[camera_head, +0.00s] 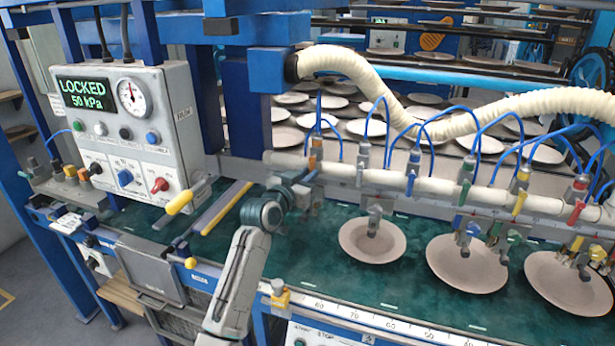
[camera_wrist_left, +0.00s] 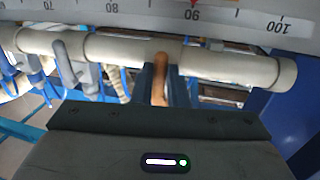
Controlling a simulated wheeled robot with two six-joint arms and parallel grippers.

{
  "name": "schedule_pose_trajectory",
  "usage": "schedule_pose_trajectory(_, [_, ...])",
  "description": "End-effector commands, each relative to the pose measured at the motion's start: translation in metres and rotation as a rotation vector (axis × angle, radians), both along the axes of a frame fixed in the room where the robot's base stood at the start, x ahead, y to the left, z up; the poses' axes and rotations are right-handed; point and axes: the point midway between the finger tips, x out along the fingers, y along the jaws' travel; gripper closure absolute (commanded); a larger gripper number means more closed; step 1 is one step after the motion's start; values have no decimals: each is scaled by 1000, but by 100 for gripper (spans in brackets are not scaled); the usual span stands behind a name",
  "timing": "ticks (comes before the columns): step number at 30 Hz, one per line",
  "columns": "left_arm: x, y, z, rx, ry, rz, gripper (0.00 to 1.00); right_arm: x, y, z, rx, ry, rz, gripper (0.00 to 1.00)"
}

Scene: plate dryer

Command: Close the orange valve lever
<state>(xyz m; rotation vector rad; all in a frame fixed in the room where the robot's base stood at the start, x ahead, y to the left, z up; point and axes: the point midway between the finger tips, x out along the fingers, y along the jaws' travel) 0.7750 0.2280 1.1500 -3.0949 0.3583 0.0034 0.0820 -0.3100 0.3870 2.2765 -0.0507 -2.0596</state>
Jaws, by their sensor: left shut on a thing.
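The orange valve lever (camera_head: 313,160) sits on the white pipe (camera_head: 345,173), near the pipe's left end, in the head view. In the left wrist view the lever (camera_wrist_left: 160,78) stands upright between my fingers, with the pipe (camera_wrist_left: 118,48) behind it. My left gripper (camera_head: 305,178) is at the lever, shut on it. The gripper partly hides the valve in the head view. My right gripper is in neither view.
More valves with coloured levers, such as a blue one (camera_head: 412,165), line the pipe to the right. Plates (camera_head: 372,240) hang near the green surface below. A control box (camera_head: 130,125) reading "LOCKED 50 kPa" stands at left. A ribbed hose (camera_head: 350,65) arches above.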

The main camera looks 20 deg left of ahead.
Motion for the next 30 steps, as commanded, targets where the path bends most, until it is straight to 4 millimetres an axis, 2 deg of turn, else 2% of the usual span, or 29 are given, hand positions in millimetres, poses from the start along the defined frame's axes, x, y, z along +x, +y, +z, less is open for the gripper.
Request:
schedule_pose_trajectory(8, [0,6,0,152,-6,1,100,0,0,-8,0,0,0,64])
schedule_pose_trajectory(15, [0,13,3,369,-13,0,100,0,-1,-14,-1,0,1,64])
schedule_pose_trajectory(30, [1,25,17,844,-28,0,100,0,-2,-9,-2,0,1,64])
